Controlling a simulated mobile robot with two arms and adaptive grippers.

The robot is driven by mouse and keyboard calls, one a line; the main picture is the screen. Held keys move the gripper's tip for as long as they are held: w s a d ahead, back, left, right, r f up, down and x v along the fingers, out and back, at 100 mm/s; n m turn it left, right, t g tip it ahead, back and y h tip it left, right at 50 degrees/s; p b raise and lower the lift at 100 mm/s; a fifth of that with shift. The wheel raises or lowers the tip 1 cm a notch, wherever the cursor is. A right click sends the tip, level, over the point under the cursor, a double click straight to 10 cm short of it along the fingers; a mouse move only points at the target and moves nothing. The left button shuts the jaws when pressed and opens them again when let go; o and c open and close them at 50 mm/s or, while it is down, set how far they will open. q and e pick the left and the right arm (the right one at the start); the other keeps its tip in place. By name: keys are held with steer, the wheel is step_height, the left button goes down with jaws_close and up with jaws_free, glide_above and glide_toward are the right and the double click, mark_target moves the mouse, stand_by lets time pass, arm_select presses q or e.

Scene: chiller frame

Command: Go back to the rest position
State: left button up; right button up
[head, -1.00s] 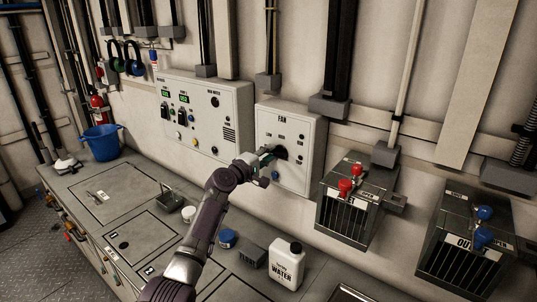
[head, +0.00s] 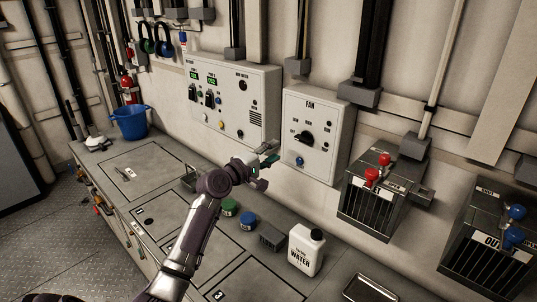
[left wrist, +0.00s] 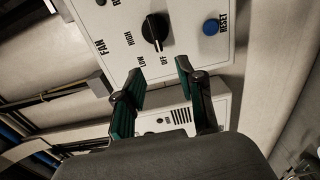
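My left gripper (head: 266,158) is in front of the wall panels, to the left of the white FAN panel (head: 335,128) in the head view. In the left wrist view its two dark green fingers (left wrist: 158,88) are spread apart with nothing between them. The black FAN knob (head: 305,137) stands clear of the fingers; it also shows in the left wrist view (left wrist: 154,30), beyond the fingertips. A blue RESET button (left wrist: 211,27) sits beside the knob. My right gripper does not show in either view.
The counter below holds a white water jug (head: 306,249), a blue-lidded jar (head: 248,221), a green-lidded jar (head: 228,208) and a blue bucket (head: 131,124). Two dark boxes, one with red valves (head: 371,176) and one with blue valves (head: 513,238), stand at the right.

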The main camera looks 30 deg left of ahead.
arm_select(q)
steer(key=shift+s+a, duration=0.1)
steer(key=shift+s, duration=0.65)
